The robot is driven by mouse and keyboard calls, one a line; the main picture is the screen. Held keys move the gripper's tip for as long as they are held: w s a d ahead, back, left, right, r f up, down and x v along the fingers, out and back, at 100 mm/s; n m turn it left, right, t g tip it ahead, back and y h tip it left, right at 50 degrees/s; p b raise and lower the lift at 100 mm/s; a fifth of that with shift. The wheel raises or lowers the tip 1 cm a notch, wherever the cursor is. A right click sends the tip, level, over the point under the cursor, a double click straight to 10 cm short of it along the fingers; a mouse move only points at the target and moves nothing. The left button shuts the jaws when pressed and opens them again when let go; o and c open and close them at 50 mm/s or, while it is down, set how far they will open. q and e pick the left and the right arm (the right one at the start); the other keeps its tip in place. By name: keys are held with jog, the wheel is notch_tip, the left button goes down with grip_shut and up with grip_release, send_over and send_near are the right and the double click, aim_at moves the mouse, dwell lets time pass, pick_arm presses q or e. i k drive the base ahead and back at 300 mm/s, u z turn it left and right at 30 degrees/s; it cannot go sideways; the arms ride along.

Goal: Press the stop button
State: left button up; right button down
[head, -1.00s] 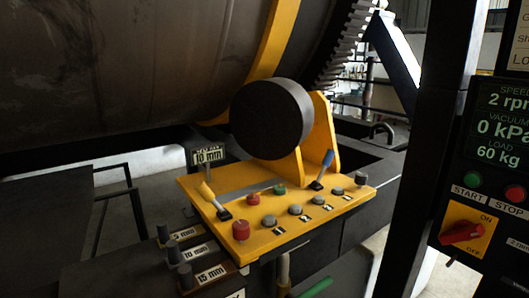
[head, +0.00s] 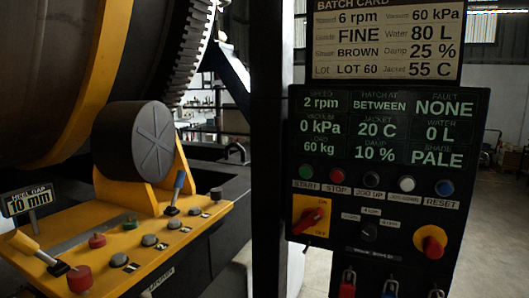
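The stop button (head: 337,174) is a small round red button on the dark control panel (head: 350,250), above a label reading STOP. A green button (head: 306,172) labelled START sits just left of it. A dark button (head: 371,179), a white button (head: 406,184) and a blue button (head: 444,188) labelled RESET continue the row to the right. The display (head: 380,125) above reads 2 rpm, 0 kPa and 60 kg. Neither of my grippers is in the head view, and nothing covers the stop button.
A red switch (head: 311,215) on a yellow plate and a red mushroom knob (head: 430,242) sit below the button row. A batch card (head: 386,40) hangs above. A dark post (head: 266,150) stands left of the panel. A yellow console (head: 120,250) with buttons and levers lies farther left.

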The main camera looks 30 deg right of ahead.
aim_at(336, 176)
jog(key=z, duration=1.6)
